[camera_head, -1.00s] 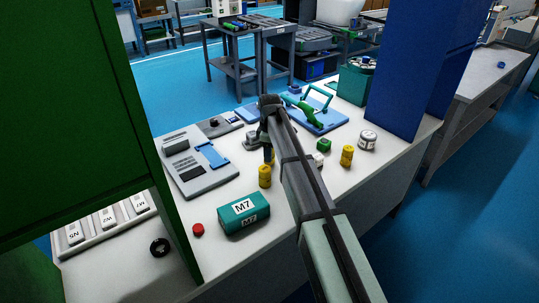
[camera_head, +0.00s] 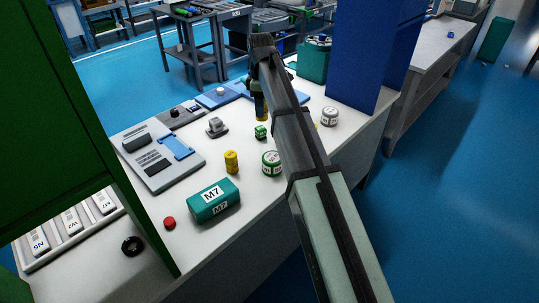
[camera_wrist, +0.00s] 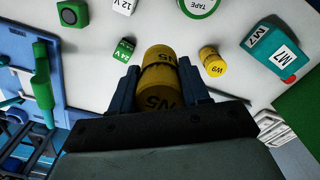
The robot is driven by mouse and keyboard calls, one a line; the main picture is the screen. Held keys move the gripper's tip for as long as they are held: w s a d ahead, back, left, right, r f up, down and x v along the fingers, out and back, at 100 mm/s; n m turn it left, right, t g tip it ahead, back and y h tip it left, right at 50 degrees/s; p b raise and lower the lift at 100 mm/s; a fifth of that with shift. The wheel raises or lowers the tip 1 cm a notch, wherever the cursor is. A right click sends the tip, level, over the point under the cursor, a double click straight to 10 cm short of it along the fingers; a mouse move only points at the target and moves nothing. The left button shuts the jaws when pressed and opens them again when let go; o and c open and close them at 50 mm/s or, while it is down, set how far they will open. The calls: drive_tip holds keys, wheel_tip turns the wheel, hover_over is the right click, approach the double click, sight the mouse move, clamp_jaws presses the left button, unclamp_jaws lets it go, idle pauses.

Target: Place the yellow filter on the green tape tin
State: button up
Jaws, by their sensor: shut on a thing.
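My gripper (camera_wrist: 160,95) is shut on a yellow cylindrical filter (camera_wrist: 160,80) marked N5. In the head view, this filter (camera_head: 262,112) shows below my gripper (camera_head: 258,90), beyond the small green block; its height above the table is hard to tell. The green tape tin (camera_head: 271,163) stands on the table, nearer the camera than my gripper and left of my arm. In the wrist view, the tin's edge (camera_wrist: 197,8) shows at the top, apart from the held filter. A second yellow filter (camera_head: 232,161) stands left of the tin; it also shows in the wrist view (camera_wrist: 212,62).
A teal M7 box (camera_head: 214,200) lies near the tin. A small green block (camera_head: 261,132) and a grey part (camera_head: 216,127) stand around the middle. A white tin (camera_head: 329,116) is right of my arm. A blue cabinet (camera_head: 355,60) and green panel (camera_head: 60,100) flank the table.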

drive_tip(key=s+d, duration=0.3)
drive_tip(key=s, duration=0.4)
hover_over(273, 157)
drive_tip(key=shift+f, duration=4.8)
drive_tip(key=shift+f, duration=0.1)
drive_tip(key=o, duration=1.1)
wheel_tip(273, 157, up, 12)
drive_tip(key=shift+r, duration=0.1)
